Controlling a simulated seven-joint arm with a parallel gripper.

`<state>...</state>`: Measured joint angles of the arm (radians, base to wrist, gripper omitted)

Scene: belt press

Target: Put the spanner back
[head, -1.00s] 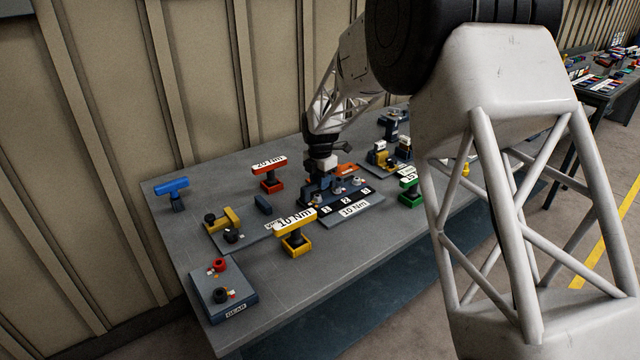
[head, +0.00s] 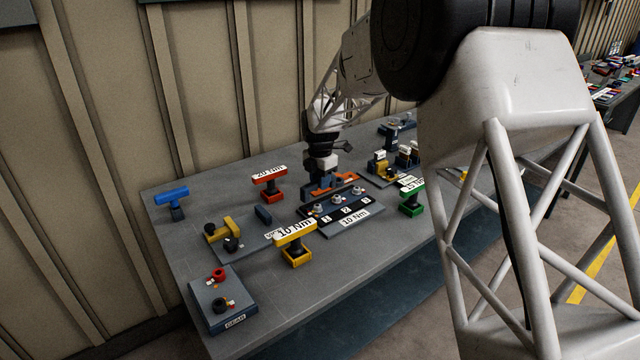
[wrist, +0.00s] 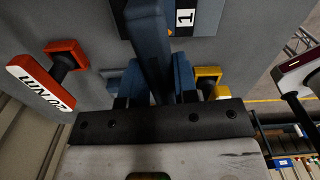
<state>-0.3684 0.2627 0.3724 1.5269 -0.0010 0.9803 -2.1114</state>
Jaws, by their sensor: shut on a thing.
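My gripper (head: 322,178) points down just behind the plate with several bolts (head: 345,212) near the table's middle. In the wrist view, my blue fingers (wrist: 157,82) are closed around a dark blue bar (wrist: 150,35), which appears to be the spanner. It runs up the picture towards the plate's "1" label. In the head view, an orange bar (head: 343,185) shows beneath my gripper. I cannot tell whether it belongs to the held thing. The spanner's far end is hidden.
A red 20 Nm sign (head: 269,170) stands left of my gripper, a yellow 10 Nm sign (head: 294,233) in front, a green 15 Nm sign (head: 411,187) to the right. A blue post (head: 172,194) stands far left. The GEAR box (head: 222,303) sits front left. Bare table (head: 350,260) lies in front.

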